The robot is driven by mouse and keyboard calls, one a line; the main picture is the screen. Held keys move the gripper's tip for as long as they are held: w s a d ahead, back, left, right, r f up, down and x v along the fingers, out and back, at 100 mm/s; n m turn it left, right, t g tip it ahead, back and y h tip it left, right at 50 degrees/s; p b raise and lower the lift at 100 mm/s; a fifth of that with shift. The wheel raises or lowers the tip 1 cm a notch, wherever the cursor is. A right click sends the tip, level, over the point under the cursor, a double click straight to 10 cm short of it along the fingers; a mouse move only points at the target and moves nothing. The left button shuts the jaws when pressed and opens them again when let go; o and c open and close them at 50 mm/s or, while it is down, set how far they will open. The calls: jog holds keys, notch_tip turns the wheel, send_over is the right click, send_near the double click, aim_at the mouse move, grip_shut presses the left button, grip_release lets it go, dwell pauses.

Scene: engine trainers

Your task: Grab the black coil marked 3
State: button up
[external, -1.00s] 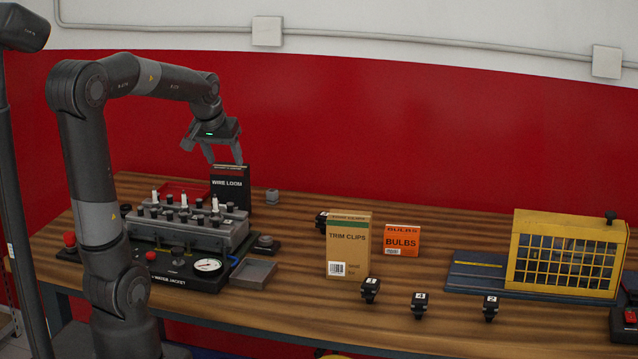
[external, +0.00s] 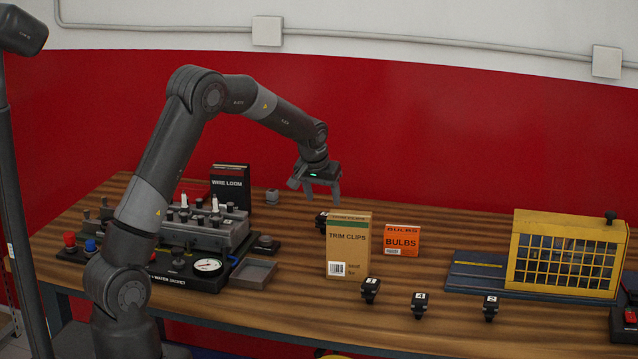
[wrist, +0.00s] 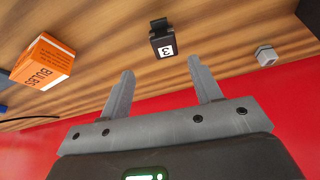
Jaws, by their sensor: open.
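The black coil marked 3 (wrist: 163,42) lies on the wooden table in the wrist view, its white label facing the camera. In the external view a black coil (external: 320,221) shows partly behind the trim clips box, its label hidden. My gripper (external: 320,194) is above the table near that coil, fingers pointing down. In the wrist view my open gripper (wrist: 160,66) has nothing between its fingers, and the coil appears just beyond the gap, apart from both fingertips.
The tall trim clips box (external: 348,247) stands in front of the coil, with the orange bulbs box (external: 402,241) to its right. A small grey block (external: 272,196) sits left. Other black coils (external: 419,304) stand near the front edge. The engine trainer (external: 190,235) fills the left.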

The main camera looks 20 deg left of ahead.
aim_at(324, 215)
jog(key=x, duration=0.5)
jog(key=shift+a, duration=0.1)
jog(key=x, duration=0.5)
jog(key=shift+a, duration=0.3)
jog(key=c, duration=1.1)
jog(key=shift+r, duration=0.1)
jog(key=shift+c, duration=0.2)
